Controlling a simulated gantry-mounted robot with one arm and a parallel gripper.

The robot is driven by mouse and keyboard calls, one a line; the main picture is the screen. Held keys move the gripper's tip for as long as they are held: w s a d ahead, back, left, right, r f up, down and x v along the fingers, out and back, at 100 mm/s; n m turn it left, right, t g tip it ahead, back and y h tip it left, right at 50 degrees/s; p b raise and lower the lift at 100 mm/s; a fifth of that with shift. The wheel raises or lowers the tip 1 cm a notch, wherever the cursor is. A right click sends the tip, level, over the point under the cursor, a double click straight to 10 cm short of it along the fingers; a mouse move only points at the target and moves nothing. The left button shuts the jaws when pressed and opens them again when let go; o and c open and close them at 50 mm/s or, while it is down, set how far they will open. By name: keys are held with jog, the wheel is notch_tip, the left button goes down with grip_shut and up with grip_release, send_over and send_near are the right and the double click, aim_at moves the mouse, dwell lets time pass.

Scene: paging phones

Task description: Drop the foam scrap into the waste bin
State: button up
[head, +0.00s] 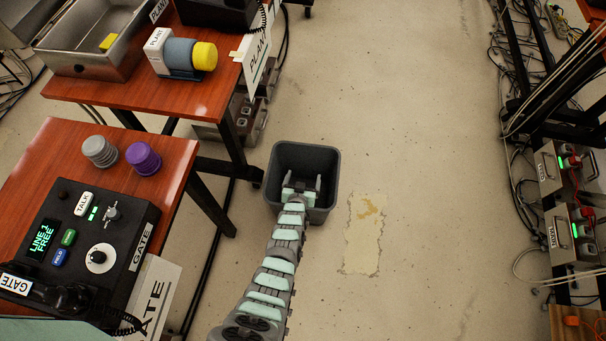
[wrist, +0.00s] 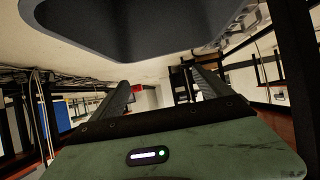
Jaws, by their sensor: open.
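The dark grey waste bin (head: 303,156) stands on the floor beside the tables, and its dark body fills the top of the wrist view (wrist: 150,25). My gripper (head: 303,183) overlaps the bin's mouth in the head view. Its two fingers are spread apart with nothing visible between them, also in the wrist view (wrist: 160,92). I cannot make out a foam scrap in the bin, whose inside is dark and partly hidden by my gripper. A small yellow block (head: 109,41) lies in the metal tray; I cannot tell whether it is foam.
The near table (head: 60,150) holds a paging phone (head: 85,235) and grey and purple knobbed cylinders. The far table holds the metal tray (head: 70,62) and a yellow-ended grey cylinder (head: 190,55). Cables and boxes line the right side. The floor (head: 430,150) between is clear.

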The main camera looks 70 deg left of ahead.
jog(key=p+v, duration=0.2)
jog(key=v, duration=0.4)
jog(key=shift+p, duration=0.3)
jog(key=shift+s+d, duration=0.1)
